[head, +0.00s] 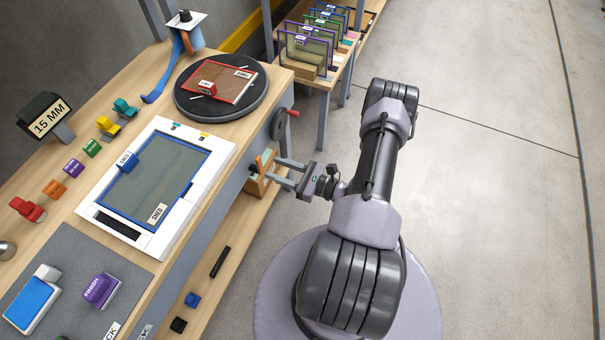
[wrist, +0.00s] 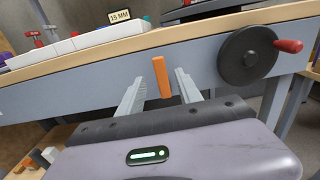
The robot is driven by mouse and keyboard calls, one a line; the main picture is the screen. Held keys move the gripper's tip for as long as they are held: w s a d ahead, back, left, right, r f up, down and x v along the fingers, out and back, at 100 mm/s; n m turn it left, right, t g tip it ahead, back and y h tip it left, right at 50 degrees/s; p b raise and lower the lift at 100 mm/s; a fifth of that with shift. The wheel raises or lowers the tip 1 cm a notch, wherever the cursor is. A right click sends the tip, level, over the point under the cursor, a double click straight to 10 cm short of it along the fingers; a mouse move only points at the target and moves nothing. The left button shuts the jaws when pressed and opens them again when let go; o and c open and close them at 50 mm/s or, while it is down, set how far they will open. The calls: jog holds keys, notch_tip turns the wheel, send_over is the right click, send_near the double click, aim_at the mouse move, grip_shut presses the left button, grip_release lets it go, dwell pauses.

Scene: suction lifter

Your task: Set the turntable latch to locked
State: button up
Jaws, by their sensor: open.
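The round black turntable (head: 188,105) sits on the far part of the bench, with a red-framed screen (head: 222,84) on it. An orange lever (head: 259,164), which looks like the latch, stands nearly upright on the bench's front face. My gripper (head: 272,170) is open in front of that face, pointing at the lever. In the wrist view the orange lever (wrist: 162,77) shows between the two fingers of my gripper (wrist: 158,82), tilted slightly. The fingers do not appear to touch it. No lock marking can be read.
A black handwheel with a red knob (wrist: 247,55) is right of the lever on the same face. A white frame (head: 108,190) with a blue-edged screen lies on the bench. A lower shelf (head: 205,285) holds small blocks. The floor on the right is clear.

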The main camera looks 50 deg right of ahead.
jog(key=p+v, duration=0.1)
jog(key=v, duration=0.9)
jog(key=shift+s, duration=0.35)
jog(key=shift+d+r, duration=0.1)
